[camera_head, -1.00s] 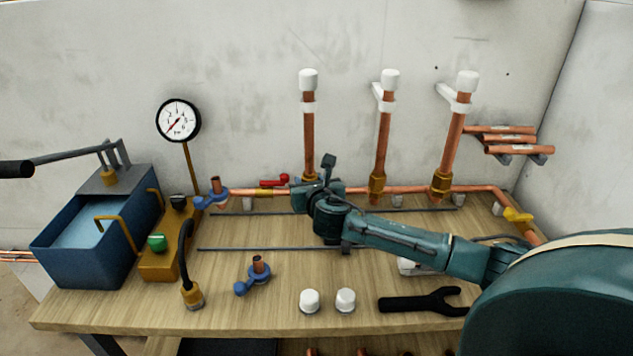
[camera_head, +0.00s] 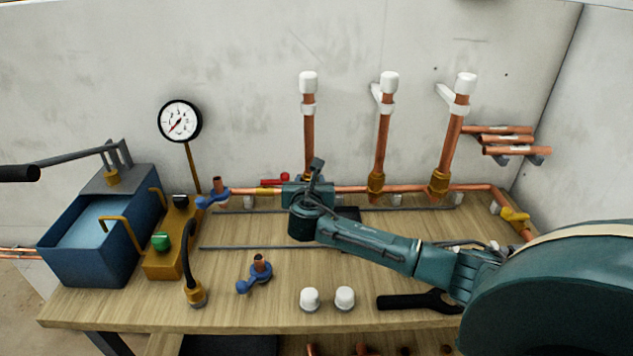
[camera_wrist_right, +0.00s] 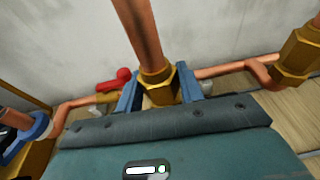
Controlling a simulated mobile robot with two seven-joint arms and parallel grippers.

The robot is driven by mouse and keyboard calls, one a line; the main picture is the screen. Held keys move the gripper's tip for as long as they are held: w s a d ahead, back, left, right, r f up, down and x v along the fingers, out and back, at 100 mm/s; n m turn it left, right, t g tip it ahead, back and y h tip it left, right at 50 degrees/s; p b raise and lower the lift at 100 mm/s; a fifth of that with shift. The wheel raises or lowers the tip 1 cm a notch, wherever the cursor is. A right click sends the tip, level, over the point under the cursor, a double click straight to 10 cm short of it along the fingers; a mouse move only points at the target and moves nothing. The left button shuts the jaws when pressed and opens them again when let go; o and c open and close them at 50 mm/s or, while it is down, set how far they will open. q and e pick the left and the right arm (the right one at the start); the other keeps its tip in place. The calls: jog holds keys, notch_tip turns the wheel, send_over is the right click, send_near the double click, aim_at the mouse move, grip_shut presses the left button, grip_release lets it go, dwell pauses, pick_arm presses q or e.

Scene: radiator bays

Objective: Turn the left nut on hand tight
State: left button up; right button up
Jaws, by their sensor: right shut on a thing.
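The left nut is a brass fitting at the foot of the left upright copper pipe (camera_head: 309,140). My right gripper (camera_head: 307,183) reaches it and hides it in the head view. In the right wrist view the brass left nut (camera_wrist_right: 160,92) sits between the two blue-grey fingers of my right gripper (camera_wrist_right: 160,98), which are shut on it. The copper pipe (camera_wrist_right: 145,40) rises from the nut. Whether the nut is fully seated I cannot tell. My left gripper is not in view.
Two more upright pipes with brass nuts (camera_head: 376,183) (camera_head: 438,183) stand to the right. A red-handled valve (camera_wrist_right: 118,80) lies just left of the nut. A blue pump tank (camera_head: 85,250), a gauge (camera_head: 179,121), white caps (camera_head: 310,299) and a black wrench (camera_head: 415,301) are around the bench.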

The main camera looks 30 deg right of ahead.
jog(key=shift+a+r+m+g+h+p, duration=0.1)
jog(key=shift+m+g+h+p, duration=0.4)
jog(key=shift+m+h, duration=0.2)
jog(key=shift+m+g+h, duration=0.8)
jog(key=o, duration=0.9)
jog(key=shift+p, duration=0.3)
jog(key=p+v, duration=0.4)
jog(key=v, duration=0.6)
